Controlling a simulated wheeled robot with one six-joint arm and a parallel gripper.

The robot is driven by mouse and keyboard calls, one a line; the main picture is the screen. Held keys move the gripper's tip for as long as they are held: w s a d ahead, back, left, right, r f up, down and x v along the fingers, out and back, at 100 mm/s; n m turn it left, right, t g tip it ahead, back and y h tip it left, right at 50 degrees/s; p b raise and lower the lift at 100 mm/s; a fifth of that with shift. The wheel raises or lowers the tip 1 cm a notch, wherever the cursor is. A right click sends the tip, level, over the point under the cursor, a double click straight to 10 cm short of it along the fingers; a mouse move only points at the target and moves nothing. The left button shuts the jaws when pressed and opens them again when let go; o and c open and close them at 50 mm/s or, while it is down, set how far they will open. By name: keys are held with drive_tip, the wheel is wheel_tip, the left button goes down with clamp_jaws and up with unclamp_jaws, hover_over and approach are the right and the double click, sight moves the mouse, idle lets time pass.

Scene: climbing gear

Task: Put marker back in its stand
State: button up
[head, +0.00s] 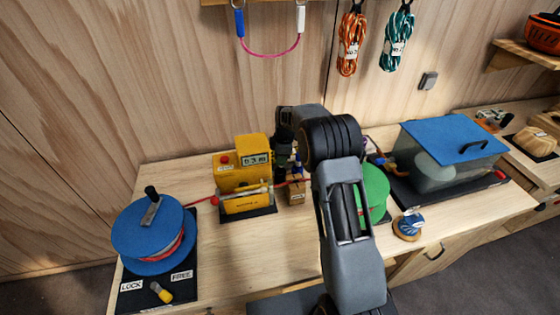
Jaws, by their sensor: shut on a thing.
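The stand looks to be a small wooden block (297,195) with a label, on the bench just right of the yellow machine. A slim dark blue upright piece (298,167) shows at the block's top. It may be a marker, but it is too small to be sure. My gripper (284,172) points down close to the left of the block, between it and the yellow machine. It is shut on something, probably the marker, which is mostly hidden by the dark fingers. I cannot tell whether the held thing touches the stand.
The yellow machine (243,178) with a display stands close left, with a red cord running past. A blue reel (154,236) is at far left. A green reel (374,190) and blue-lidded clear box (450,160) are at right. The front middle bench is clear.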

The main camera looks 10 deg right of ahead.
drive_tip(key=shift+f, duration=0.35)
drive_tip(key=shift+s+f, duration=0.1)
drive_tip(key=shift+f, duration=0.05)
drive_tip(key=o, duration=0.9)
drive_tip(key=shift+c, duration=0.2)
wheel_tip(320, 180, up, 12)
drive_tip(key=d+b, duration=0.1)
drive_tip(key=b, duration=0.1)
drive_tip(key=s+r+m+t, duration=0.1)
drive_tip(key=s+r+m, duration=0.3)
drive_tip(key=s+r, duration=0.3)
drive_tip(key=s+a+f+m+t+h, duration=0.1)
drive_tip(key=s+m, duration=1)
drive_tip(key=s, duration=1.3)
drive_tip(key=shift+f+m+t, duration=0.4)
drive_tip(key=shift+f+t, duration=0.5)
drive_tip(key=shift+t, duration=0.3)
